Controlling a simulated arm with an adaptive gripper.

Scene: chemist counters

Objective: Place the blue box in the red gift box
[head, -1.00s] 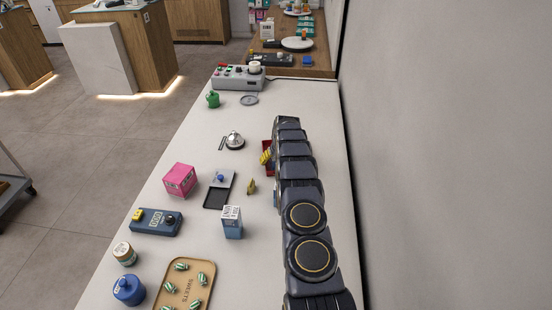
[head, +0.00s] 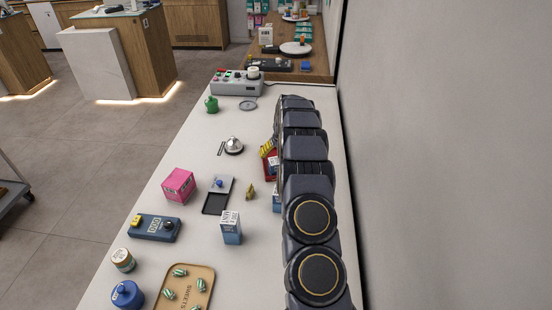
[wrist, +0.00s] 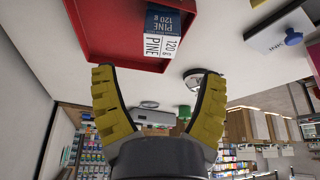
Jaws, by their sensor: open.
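The red gift box (head: 266,171) is partly behind my arm in the head view; its red wall (wrist: 100,45) fills the upper left of the wrist view. A blue box with a white label reading "PINE 120 g" (wrist: 165,32) stands inside it, against the wall, its top showing above the rim. My gripper (wrist: 157,76) has its yellow-padded fingers spread with nothing between them. It is apart from the box, just above the gift box. A similar blue and white box (head: 231,229) stands on the counter nearer the front.
Another blue thing (head: 276,199) peeks out beside my arm, mostly hidden. A pink box (head: 178,185), a black tray (head: 215,203), a small yellow item (head: 250,192) and a bell (head: 234,146) stand on the counter. The wall (head: 440,160) runs close along the right.

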